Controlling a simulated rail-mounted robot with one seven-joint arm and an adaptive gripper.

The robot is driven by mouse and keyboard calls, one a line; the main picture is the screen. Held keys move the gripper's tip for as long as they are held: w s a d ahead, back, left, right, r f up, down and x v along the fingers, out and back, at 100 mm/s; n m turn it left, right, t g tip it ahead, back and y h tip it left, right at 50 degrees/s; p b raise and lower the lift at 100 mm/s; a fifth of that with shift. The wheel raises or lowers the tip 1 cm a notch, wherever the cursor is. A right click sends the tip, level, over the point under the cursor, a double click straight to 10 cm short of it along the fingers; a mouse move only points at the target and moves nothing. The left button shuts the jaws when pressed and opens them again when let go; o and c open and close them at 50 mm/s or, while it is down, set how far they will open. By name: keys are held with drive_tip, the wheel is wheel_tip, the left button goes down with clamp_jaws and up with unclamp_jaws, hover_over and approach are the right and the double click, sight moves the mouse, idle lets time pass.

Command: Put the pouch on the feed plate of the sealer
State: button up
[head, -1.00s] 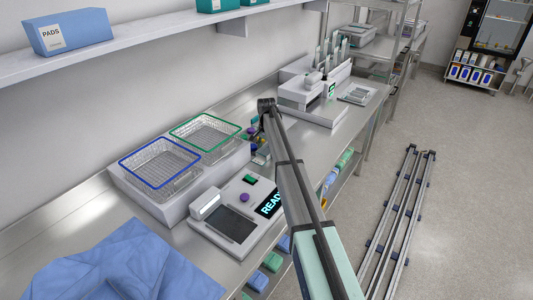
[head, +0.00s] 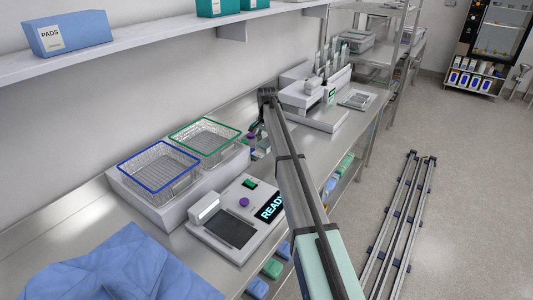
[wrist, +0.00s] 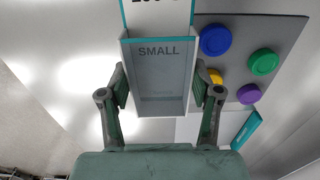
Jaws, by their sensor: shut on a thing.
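A nearer white unit (head: 207,209) reads READY and has a dark plate (head: 231,229). I cannot tell which is the sealer.
A blue-rimmed basket (head: 158,167) and a green-rimmed basket (head: 205,136) stand along the wall. Blue cloth (head: 120,265) covers the near left bench. In the wrist view, blue (wrist: 214,40), green (wrist: 264,61) and purple (wrist: 249,93) discs sit on a grey panel near the pouch.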

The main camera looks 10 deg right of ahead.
sight(266, 142)
wheel_tip(266, 142, up, 14)
drive_tip(key=b, duration=0.3)
drive_tip(key=s+f+n, duration=0.3)
drive_tip(key=s+f, duration=0.1)
drive_tip(key=s, duration=0.6)
drive_tip(key=s+f+n, duration=0.3)
drive_tip(key=s, duration=0.7)
drive_tip(key=s+f+n, duration=0.2)
drive_tip(key=s+f, duration=0.2)
drive_tip(key=s, duration=0.6)
drive_tip(key=shift+s+a+f+n, duration=0.1)
drive_tip(key=shift+s+f+n, duration=0.2)
drive_tip(key=shift+s+n, duration=0.1)
drive_tip(key=shift+w, duration=0.1)
